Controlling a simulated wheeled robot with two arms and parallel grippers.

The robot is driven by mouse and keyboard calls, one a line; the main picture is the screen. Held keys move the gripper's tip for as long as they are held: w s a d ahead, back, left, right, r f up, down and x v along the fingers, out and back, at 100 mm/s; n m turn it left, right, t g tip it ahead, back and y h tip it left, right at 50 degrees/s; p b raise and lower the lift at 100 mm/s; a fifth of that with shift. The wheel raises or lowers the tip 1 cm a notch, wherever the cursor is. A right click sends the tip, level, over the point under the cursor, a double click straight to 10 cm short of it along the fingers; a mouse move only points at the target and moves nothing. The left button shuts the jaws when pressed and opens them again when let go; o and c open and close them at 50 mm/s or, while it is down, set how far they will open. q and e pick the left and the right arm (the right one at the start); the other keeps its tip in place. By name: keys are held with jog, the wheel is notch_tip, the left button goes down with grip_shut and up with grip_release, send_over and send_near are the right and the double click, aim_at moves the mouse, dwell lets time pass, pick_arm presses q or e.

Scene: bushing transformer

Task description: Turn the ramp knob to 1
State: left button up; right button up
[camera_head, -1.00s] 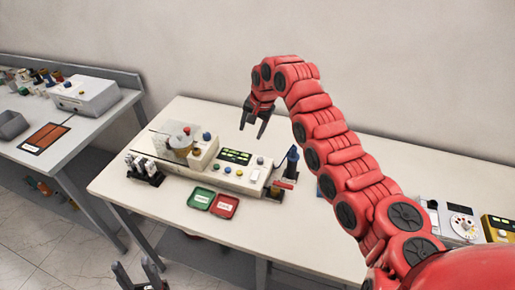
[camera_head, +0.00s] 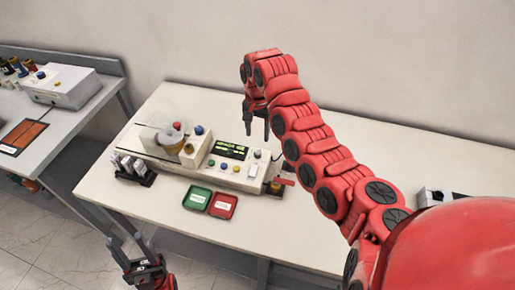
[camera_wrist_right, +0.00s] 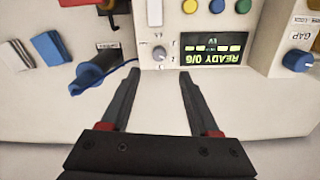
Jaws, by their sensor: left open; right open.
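The machine's control panel (camera_head: 238,165) is on the white table, with a lit display (camera_head: 230,150), several coloured buttons and a small grey knob (camera_head: 257,154). In the right wrist view, this knob (camera_wrist_right: 159,53) is beside the display (camera_wrist_right: 211,53), which reads "READY 0/6" upside down. Its label is too small to read, so I cannot confirm it is the ramp knob. My right gripper (camera_head: 257,130) is open above the panel's rear; its fingers (camera_wrist_right: 159,74) point toward the knob, apart from it. My left gripper (camera_head: 127,243) is open at the lower left, before the table.
A blue knob marked GAP (camera_wrist_right: 298,60) is at the right in the wrist view. A blue-handled object (camera_wrist_right: 92,76) is left of my fingers. Green (camera_head: 197,198) and red (camera_head: 222,205) trays lie before the machine. The table's right side has free room.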

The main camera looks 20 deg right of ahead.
aim_at(258, 152)
jog(key=f, duration=0.9)
jog(key=shift+s, duration=0.2)
jog(key=shift+w, duration=0.1)
jog(key=shift+c, duration=0.4)
grip_shut()
